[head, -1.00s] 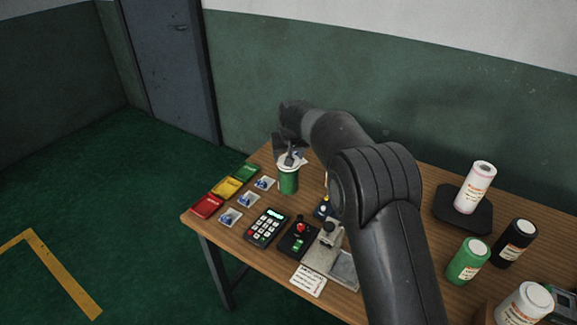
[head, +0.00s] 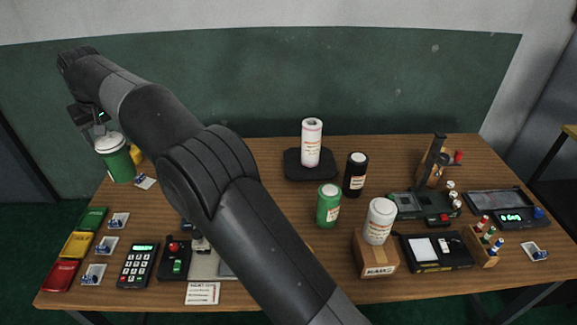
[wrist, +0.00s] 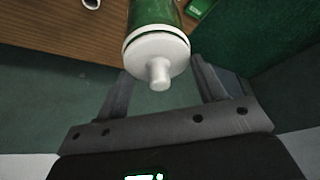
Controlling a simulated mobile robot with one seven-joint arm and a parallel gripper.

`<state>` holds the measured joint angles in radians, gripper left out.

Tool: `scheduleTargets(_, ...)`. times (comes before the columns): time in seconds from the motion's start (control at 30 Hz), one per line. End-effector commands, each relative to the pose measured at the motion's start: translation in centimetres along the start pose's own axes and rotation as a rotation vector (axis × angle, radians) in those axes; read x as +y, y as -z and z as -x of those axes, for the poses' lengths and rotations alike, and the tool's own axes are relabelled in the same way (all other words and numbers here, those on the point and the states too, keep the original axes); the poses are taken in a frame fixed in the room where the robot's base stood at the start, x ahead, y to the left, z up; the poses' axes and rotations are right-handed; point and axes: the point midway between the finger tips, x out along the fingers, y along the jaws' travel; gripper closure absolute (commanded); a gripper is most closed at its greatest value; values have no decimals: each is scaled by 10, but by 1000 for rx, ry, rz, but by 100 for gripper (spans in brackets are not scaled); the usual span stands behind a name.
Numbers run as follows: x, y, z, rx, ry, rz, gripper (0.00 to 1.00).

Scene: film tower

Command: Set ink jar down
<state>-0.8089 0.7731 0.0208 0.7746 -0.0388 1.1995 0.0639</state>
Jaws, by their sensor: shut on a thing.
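A green jar with a white lid (head: 117,161) hangs below my gripper (head: 103,130) at the far left in the head view, slightly tilted, above the table's back left part. In the wrist view, the jar's white lid and knob (wrist: 158,62) show between the two fingers of my gripper (wrist: 163,85), with its green body beyond. My gripper is shut on this jar; the exact contact is hard to see. The wooden table (head: 290,270) lies below, and the jar appears clear of it.
A white bottle (head: 311,143) stands on a black pad (head: 296,176). A black bottle (head: 355,175), a second green bottle (head: 328,206) and a white bottle on a box (head: 376,259) stand nearby. Colored trays (head: 77,245), a keypad (head: 137,265) and a red-button box (head: 174,260) fill the front left.

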Motion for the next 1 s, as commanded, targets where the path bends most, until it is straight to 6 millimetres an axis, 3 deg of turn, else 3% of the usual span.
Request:
scheduleTargets(0.07, 0, 7, 16, 3, 1, 0, 90)
scheduleTargets(0.27, 0, 16, 38, 1, 0, 0, 90)
scheduleTargets(0.87, 0, 26, 62, 0, 0, 1, 90)
scheduleTargets(1.0, 12, 25, 62, -1, -6, -13, 90)
